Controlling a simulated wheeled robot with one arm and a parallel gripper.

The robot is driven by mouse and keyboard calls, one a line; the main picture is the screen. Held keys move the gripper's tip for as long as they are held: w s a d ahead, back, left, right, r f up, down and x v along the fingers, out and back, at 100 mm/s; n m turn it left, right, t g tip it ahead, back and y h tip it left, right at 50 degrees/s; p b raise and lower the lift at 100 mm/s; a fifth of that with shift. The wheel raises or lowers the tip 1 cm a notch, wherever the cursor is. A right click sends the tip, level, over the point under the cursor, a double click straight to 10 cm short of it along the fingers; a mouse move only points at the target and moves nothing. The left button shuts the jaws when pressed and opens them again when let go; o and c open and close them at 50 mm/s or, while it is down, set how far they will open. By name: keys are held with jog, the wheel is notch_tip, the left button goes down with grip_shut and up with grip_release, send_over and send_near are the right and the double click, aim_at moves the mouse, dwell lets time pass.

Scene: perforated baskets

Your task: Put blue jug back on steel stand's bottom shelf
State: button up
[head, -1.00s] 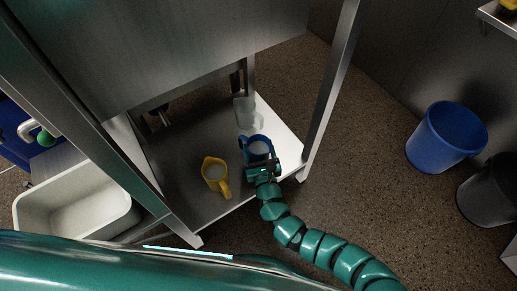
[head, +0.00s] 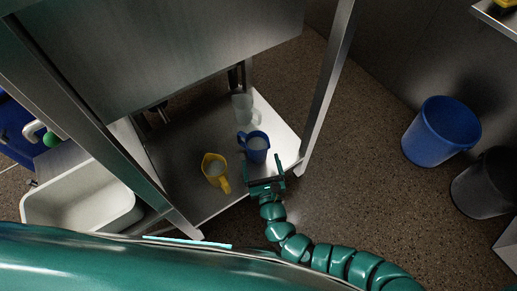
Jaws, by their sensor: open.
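The blue jug (head: 257,149) stands upright on the bottom shelf (head: 205,206) of the steel stand, its handle toward the left. My gripper (head: 264,168) is open at the shelf's front edge, just in front of the jug. Its two fingers are apart and point at the jug; nothing is between them. A small gap seems to separate the fingertips from the jug.
A yellow jug (head: 213,167) stands on the same shelf to the left, and a clear jug (head: 243,109) stands behind. A stand leg (head: 326,95) rises at the right. A blue bucket (head: 440,132) and a black bin (head: 487,182) are on the floor at right. A white basin (head: 75,213) is at left.

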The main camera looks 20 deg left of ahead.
jog(key=shift+v, duration=2.15)
